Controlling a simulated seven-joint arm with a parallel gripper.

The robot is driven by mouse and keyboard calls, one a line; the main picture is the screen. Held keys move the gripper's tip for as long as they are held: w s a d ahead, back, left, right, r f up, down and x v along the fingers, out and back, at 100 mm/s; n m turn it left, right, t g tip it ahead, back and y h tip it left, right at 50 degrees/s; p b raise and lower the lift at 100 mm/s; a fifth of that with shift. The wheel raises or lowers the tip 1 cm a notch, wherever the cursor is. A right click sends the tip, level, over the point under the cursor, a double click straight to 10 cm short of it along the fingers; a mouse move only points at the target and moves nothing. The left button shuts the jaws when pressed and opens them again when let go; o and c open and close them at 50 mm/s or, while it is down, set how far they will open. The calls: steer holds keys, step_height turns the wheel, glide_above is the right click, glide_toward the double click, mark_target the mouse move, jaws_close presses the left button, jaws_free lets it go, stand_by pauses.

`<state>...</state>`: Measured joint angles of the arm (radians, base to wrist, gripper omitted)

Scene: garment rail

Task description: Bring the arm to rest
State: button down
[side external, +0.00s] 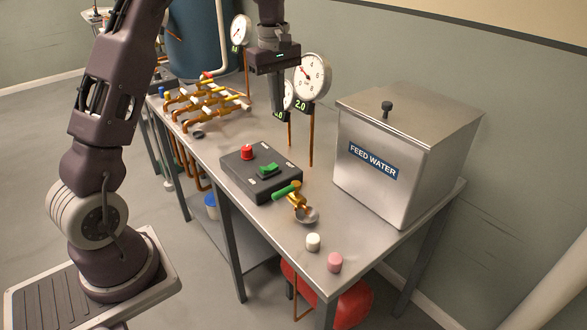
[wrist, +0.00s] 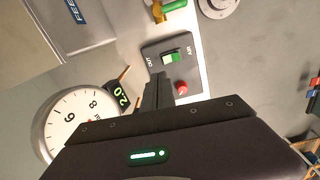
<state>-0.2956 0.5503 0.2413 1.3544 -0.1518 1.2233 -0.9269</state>
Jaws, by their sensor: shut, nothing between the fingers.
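My gripper (side external: 277,106) hangs fingers-down above the steel table (side external: 330,225), beside the gauges and behind the black switch box (side external: 243,178). Its fingers are together and hold nothing. In the wrist view my gripper (wrist: 158,82) shows its closed fingers near the switch box (wrist: 165,50), without visible contact. The box carries a red button (side external: 247,152) and a green switch (side external: 269,169).
A round gauge (side external: 313,76) on a copper post stands close right of my gripper. A steel feed water tank (side external: 400,150) stands at right. Brass valves (side external: 205,103) lie left, a green-handled valve (side external: 298,198) in front. White (side external: 313,242) and pink (side external: 335,262) pieces sit near the front edge.

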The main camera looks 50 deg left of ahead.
steer(key=s+d+r+m+t, duration=0.3)
steer(key=s+d+r+m, duration=0.6)
steer(key=s+d, duration=0.45)
steer(key=s+d+m+t, duration=0.1)
steer(key=s+d+m, duration=0.35)
steer(key=s, duration=0.45)
steer(key=n+g, duration=0.6)
steer(key=n, duration=0.9)
glide_above(261, 168)
steer(key=w, duration=0.3)
step_height(261, 168, down, 11)
steer(key=shift+m, duration=0.25)
steer(key=f, duration=0.4)
steer(key=s+f, duration=0.1)
steer(key=f, duration=0.4)
steer(key=s+f, duration=0.1)
steer(key=f, duration=0.3)
steer(key=shift+s+f, duration=0.15)
steer(key=shift+s, duration=0.05)
steer(key=shift+f, duration=0.4)
